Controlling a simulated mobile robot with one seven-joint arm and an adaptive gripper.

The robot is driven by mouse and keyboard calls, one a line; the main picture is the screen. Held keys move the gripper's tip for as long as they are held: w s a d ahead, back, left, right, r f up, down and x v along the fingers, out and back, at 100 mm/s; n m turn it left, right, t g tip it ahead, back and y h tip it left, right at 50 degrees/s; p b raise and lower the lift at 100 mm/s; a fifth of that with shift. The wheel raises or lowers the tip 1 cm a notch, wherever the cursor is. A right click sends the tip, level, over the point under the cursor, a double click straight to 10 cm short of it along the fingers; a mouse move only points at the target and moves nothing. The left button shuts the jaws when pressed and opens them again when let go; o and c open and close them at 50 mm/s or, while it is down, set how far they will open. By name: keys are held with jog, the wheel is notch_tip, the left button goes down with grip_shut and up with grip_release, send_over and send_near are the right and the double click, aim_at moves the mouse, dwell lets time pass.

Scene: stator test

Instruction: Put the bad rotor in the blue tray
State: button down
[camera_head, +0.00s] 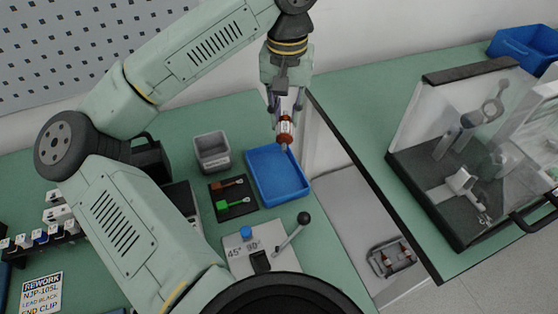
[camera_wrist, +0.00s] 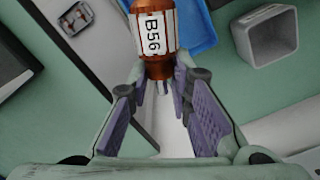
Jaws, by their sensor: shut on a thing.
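My gripper (camera_head: 287,101) is shut on a rotor (camera_head: 285,128) with copper-brown ends and a white band, held hanging in the air. In the wrist view the rotor (camera_wrist: 154,38) shows the label "B56", and the purple-padded fingers (camera_wrist: 164,108) are around its lower shaft. The blue tray (camera_head: 277,174) lies on the green bench, just below and beside the rotor in the head view. The tray looks empty where it shows. Its edge also shows behind the rotor in the wrist view (camera_wrist: 196,28).
A grey square bin (camera_head: 212,151) stands left of the tray. A black mat (camera_head: 233,198) holds a red and a green item. A lever fixture (camera_head: 262,250) is in front. A clear-walled machine (camera_head: 462,160) stands on the right bench. A grey holder (camera_head: 391,257) lies in the gap.

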jog(key=shift+s+f, duration=0.15)
jog(key=shift+f, duration=0.55)
jog(key=shift+f+b, duration=1.15)
jog(key=shift+f, duration=1)
jog(key=c, duration=1.4)
grip_release()
jog(key=shift+o, duration=0.2)
notch_tip(320, 180, up, 12)
jog(key=shift+r, duration=0.1)
